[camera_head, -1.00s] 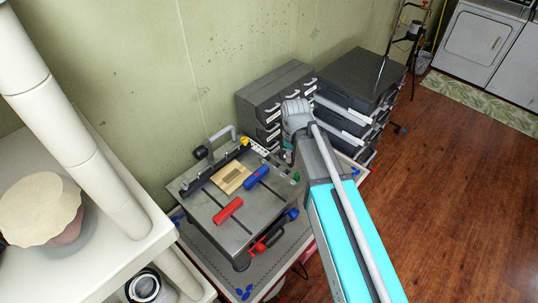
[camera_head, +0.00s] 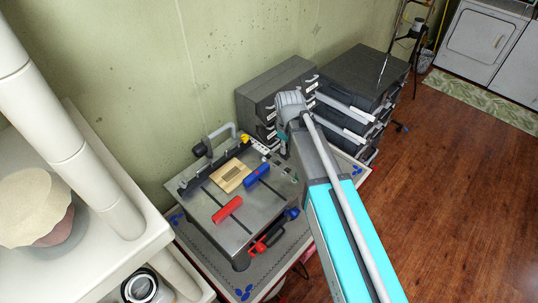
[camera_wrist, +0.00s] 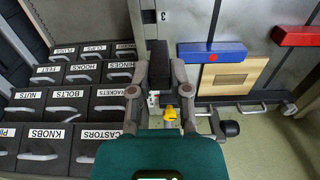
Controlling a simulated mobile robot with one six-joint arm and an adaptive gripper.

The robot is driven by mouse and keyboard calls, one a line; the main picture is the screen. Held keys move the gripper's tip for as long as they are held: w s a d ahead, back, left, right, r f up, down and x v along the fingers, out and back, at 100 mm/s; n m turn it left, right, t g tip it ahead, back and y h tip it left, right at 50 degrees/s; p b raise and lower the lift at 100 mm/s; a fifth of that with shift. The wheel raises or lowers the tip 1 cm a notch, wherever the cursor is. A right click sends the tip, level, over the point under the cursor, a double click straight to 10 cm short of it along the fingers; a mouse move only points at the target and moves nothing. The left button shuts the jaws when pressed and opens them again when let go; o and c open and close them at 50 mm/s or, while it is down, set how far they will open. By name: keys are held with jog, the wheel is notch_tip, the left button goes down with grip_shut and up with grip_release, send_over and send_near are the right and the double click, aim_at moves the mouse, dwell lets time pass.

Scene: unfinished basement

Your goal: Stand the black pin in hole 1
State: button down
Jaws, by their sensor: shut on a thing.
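My gripper (camera_wrist: 159,80) points down over the far right part of the grey metal worktable (camera_head: 232,232), beside the drawer cabinets. In the wrist view its fingers are shut on a dark upright shape between them, which appears to be the black pin (camera_wrist: 158,62). The pin's lower end and its tilt cannot be made out. A number 3 label shows just beyond the fingers. Hole 1 cannot be picked out in either view. In the head view my arm hides the fingertips and the pin.
A wooden board (camera_head: 230,178), a red bar (camera_head: 227,209) and a blue bar (camera_head: 256,175) lie on the table. A yellow knob (camera_head: 245,139) stands at its back edge. Labelled drawers (camera_wrist: 70,100) stand close on the gripper's left in the wrist view.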

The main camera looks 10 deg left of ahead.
aim_at(268, 152)
jog(key=w+a+f+b, duration=0.2)
jog(key=a+f+b, duration=0.1)
jog(key=w+a+f+b, duration=0.3)
jog(key=shift+w+a+f, duration=0.2)
jog(key=shift+f, duration=0.05)
jog(key=shift+w+a+f+b, duration=0.25)
jog(key=shift+a+f+b, duration=0.05)
jog(key=shift+f, duration=0.05)
jog(key=shift+f, duration=0.1)
jog(key=shift+w+a+f+b, duration=0.3)
jog(key=shift+f+b, duration=0.2)
jog(key=shift+b, duration=0.1)
jog(key=shift+f+b, duration=1.4)
jog(key=shift+f, duration=0.15)
jog(key=c, duration=0.6)
grip_release()
